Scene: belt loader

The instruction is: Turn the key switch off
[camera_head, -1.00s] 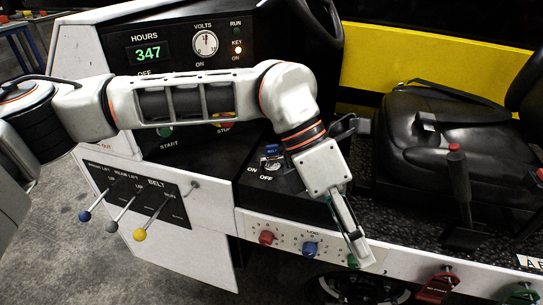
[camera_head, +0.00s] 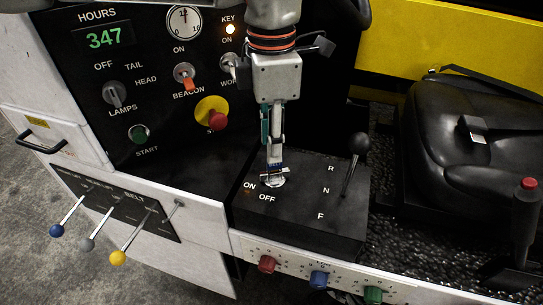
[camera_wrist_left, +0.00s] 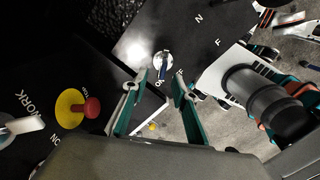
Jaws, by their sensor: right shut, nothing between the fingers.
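The key switch (camera_head: 274,182) is a silver disc on the black console (camera_head: 310,215), beside the ON and OFF labels. A small blue-marked key part stands in it, partly hidden by the fingers. My left gripper (camera_head: 272,165) points down right over the switch. In the left wrist view its two teal fingers (camera_wrist_left: 158,85) stand apart. The key switch (camera_wrist_left: 163,62) shows just beyond and between their tips. I cannot tell whether a finger touches the key. My right gripper does not show in the head view.
A gear lever (camera_head: 356,160) stands close to the right of the switch. A red and yellow stop button (camera_head: 213,113) and beacon switch (camera_head: 185,75) are on the panel to the left. The black seat (camera_head: 460,150) is at the right. Several coloured levers (camera_head: 118,257) stick out at lower left.

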